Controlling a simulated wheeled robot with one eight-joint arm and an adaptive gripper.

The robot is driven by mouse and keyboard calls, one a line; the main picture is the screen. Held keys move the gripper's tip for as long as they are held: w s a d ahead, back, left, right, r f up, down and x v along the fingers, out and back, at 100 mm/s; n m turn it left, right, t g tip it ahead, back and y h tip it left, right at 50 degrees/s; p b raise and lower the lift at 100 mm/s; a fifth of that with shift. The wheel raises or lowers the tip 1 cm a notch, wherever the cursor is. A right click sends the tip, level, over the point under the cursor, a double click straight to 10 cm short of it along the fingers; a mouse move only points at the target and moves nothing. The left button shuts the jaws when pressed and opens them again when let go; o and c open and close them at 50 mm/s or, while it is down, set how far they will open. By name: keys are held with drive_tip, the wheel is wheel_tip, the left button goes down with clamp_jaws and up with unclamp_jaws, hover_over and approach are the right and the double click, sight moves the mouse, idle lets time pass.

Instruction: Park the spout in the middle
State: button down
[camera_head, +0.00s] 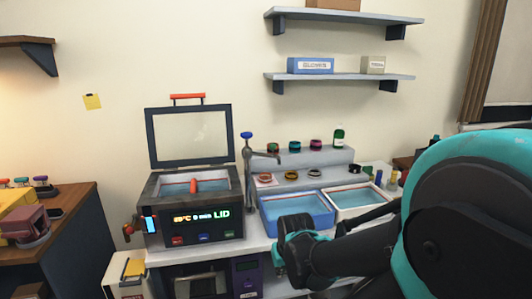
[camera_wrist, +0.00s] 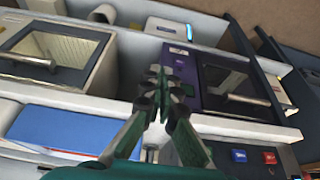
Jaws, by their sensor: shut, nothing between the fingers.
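The metal tap's spout (camera_head: 266,154) juts right from a grey post with a blue knob (camera_head: 246,135) on top. The post stands between the open-lidded ultrasonic bath (camera_head: 192,238) and the blue basin (camera_head: 326,212). The spout's tip is to the back left of the blue basin. My gripper (camera_head: 288,268) is lower and nearer, in front of the blue basin and apart from the spout. In the wrist view my gripper (camera_wrist: 165,76) is shut with nothing in it; the spout is not seen there.
The bath's lid (camera_head: 189,137) stands upright. A white basin (camera_head: 360,198) adjoins the blue one. In the wrist view, a purple machine (camera_wrist: 215,98) and a white machine (camera_wrist: 84,52) are below my gripper.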

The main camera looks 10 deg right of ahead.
drive_tip(key=c, duration=1.9)
unclamp_jaws()
drive_tip(key=shift+w+a+r, duration=0.1)
drive_tip(key=shift+w+r, duration=0.05)
drive_tip(key=shift+w, duration=0.05)
drive_tip(key=o, duration=0.6)
drive_tip(key=w+a+r+n+y, duration=0.1)
drive_tip(key=w+r+y, duration=0.4)
drive_tip(key=w, duration=0.3)
drive_tip(key=shift+r, duration=0.35)
drive_tip(key=n+t+y, duration=0.7)
drive_tip(key=t+y, duration=0.1)
drive_tip(key=y, duration=0.1)
approach(273, 146)
drive_tip(key=x, duration=1)
drive_tip(key=shift+w+d+f, duration=0.15)
drive_tip(key=shift+w+f, duration=0.15)
drive_tip(key=shift+w, duration=0.25)
drive_tip(key=shift+c, duration=0.3)
clamp_jaws()
